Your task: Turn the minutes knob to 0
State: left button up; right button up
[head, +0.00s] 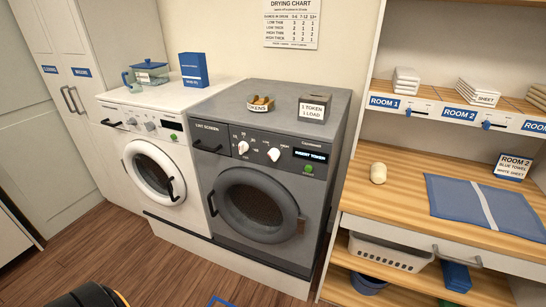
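The grey dryer (290,205) stands in the middle of the head view with its round door shut. Its panel has two white knobs. The left knob (243,147) has small number marks around it and appears to be the minutes knob; its exact setting is too small to read. The right knob (274,154) has word marks like LOW and HIGH. The display (310,156) reads INSERT TOKEN, above a green button (308,169). Neither gripper is in view; only a dark, yellow-marked part shows at the bottom left edge.
A white washer (150,140) stands left of the dryer. A token tray (260,105) and a token box (314,107) sit on the dryer. At right, a wooden shelf unit (400,185) holds a blue cloth (460,205) and a roll (378,173). Floor in front is largely clear.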

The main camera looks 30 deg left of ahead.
aim_at(243, 146)
jog(key=u, duration=1.3)
